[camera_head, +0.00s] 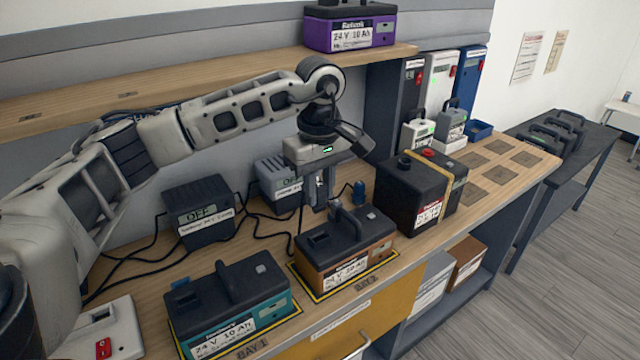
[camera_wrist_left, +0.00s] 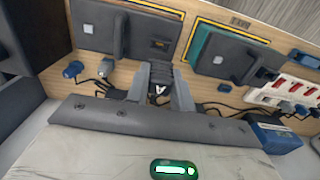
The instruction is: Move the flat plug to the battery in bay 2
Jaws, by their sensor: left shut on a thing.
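My left gripper (camera_head: 322,197) is shut on a dark flat plug (camera_wrist_left: 160,80), seen best between the fingers in the left wrist view. It is above the bench, just behind the orange-brown battery (camera_head: 322,262) in bay 2. That battery has a grey top with a handle and stands inside a yellow outline; it also shows in the wrist view (camera_wrist_left: 103,28). I cannot tell whether the plug touches the battery. The teal battery (camera_head: 275,310) stands in bay 1. My right gripper is not in view.
A blue plug (camera_head: 358,192) stands near the gripper. A black box with a red cap (camera_head: 408,198) is to the right. A shelf (camera_head: 225,82) overhangs the back.

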